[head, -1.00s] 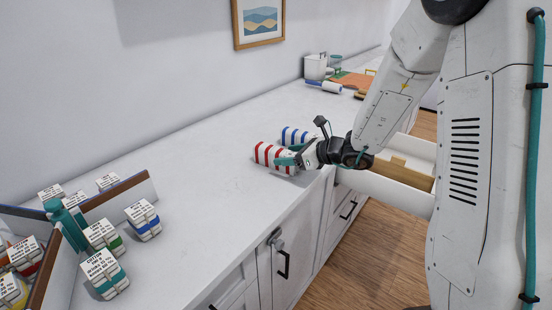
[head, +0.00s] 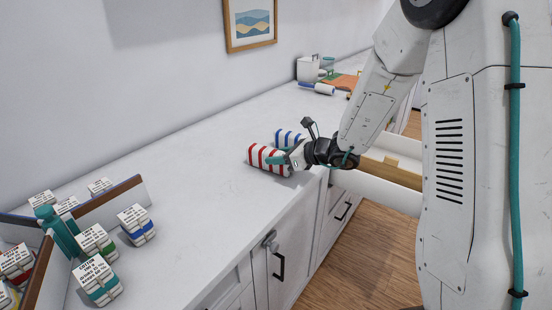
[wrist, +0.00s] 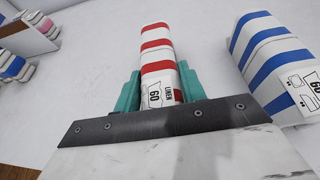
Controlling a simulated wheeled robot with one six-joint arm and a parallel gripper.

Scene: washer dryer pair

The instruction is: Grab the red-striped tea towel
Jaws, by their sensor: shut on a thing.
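The red-striped tea towel (head: 262,158) is a rolled white towel with red bands, lying on the white counter. In the wrist view the red-striped towel (wrist: 157,52) stretches away between the two teal fingers, with a label reading "LINEN 60" on its near end. My gripper (head: 283,161) is shut on this towel, with a finger on each side, as the wrist view of my gripper (wrist: 160,90) shows. A blue-striped towel (head: 290,137) lies just beyond it, and in the wrist view the blue-striped towel (wrist: 275,62) lies to the right, apart from the fingers.
A divided stand (head: 110,208) with several labelled folded bundles is at the lower left. An open drawer (head: 375,190) juts out below the counter at right. A white container (head: 308,69) stands at the back. The middle of the counter (head: 190,160) is clear.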

